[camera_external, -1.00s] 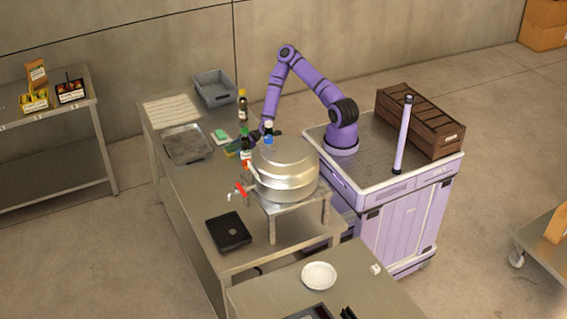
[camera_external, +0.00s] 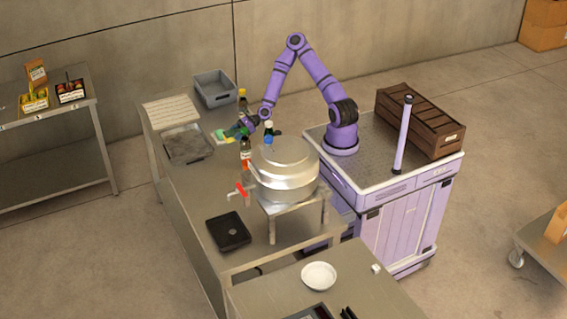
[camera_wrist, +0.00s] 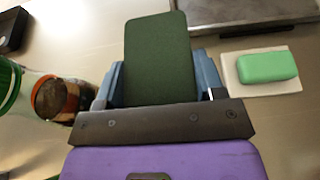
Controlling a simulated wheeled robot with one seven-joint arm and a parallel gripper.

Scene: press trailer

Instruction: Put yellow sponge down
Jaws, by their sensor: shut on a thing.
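My gripper (camera_external: 238,131) is over the metal table, shut on the sponge. In the wrist view the sponge (camera_wrist: 159,58) shows a dark green face between the blue fingers of my gripper (camera_wrist: 160,85). Its yellow part is hidden there. In the external view the sponge is small and mostly merged with the fingers. I cannot tell whether it touches the table top. A light green soap bar (camera_wrist: 267,66) on a white dish (camera_wrist: 285,89) lies just right of the sponge in the wrist view.
Bottles stand close by, one with a brown cap area (camera_wrist: 62,98). A large metal pot (camera_external: 283,173) sits on a stand. A flat metal tray (camera_external: 187,145), grey bin (camera_external: 214,89) and black tray (camera_external: 228,232) are on the table. Bare table lies left of the pot.

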